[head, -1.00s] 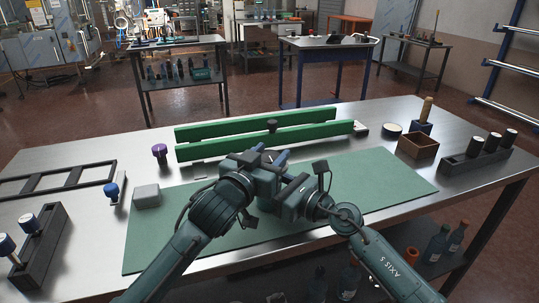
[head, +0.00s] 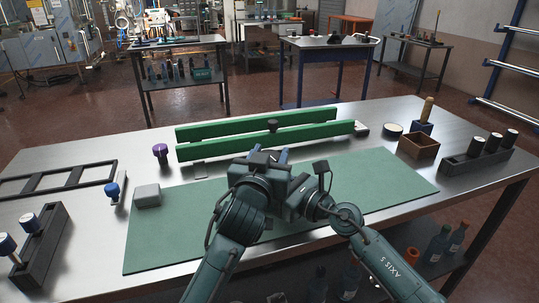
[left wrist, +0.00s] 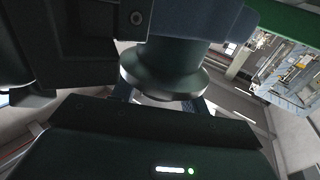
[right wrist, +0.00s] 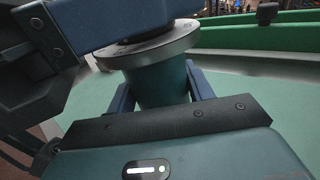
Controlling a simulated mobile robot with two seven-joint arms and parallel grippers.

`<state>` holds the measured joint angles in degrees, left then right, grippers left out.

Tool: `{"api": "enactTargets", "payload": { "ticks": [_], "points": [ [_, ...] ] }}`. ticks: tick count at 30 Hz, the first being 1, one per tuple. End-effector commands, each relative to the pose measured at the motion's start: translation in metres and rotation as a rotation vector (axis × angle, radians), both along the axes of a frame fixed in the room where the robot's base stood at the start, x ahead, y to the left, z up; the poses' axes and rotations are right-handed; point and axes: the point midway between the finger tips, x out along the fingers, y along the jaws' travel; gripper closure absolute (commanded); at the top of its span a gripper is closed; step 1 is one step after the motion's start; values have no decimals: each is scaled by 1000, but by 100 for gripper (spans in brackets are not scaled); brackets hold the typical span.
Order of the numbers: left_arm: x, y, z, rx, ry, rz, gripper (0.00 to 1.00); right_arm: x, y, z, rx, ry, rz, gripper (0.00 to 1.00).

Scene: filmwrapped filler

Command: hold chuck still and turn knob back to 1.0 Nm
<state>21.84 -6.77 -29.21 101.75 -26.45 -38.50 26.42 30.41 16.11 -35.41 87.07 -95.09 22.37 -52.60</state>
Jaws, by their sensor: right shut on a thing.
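My right gripper (right wrist: 160,88) is shut on a teal cylindrical body, which looks like the chuck (right wrist: 160,82). A wide silver collar (right wrist: 150,45) sits on top of it, with faint marks too small to read. A blue part of my left gripper lies just above the collar. In the left wrist view, my left gripper (left wrist: 162,98) has its blue fingertips either side of a dark flanged piece (left wrist: 165,75). Whether they press on it is hidden, and I cannot make out the knob or its setting. In the head view both grippers meet over the green mat, hiding the piece.
The green mat (head: 375,190) is clear on its right. Green rails (head: 235,146) run behind the grippers. A grey block (head: 147,195), a purple-topped piece (head: 160,151) and a dark rack (head: 38,246) stand left. A brown box (head: 418,146) and another rack (head: 478,158) stand right.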

Motion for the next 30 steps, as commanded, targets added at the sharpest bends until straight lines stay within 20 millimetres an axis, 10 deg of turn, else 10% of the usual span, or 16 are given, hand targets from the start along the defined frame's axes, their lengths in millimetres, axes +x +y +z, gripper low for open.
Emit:
{"api": "enactTargets", "payload": {
  "ticks": [17, 30],
  "points": [
    [0, 0, 5, -1, -2, 0, 33, -1, 1, -1, -1, 2, 2, 80],
    [0, -1, 81, -2, -6, -2, 33, 0, 0, -1, -1, 2, 1, 80]
  ]
}}
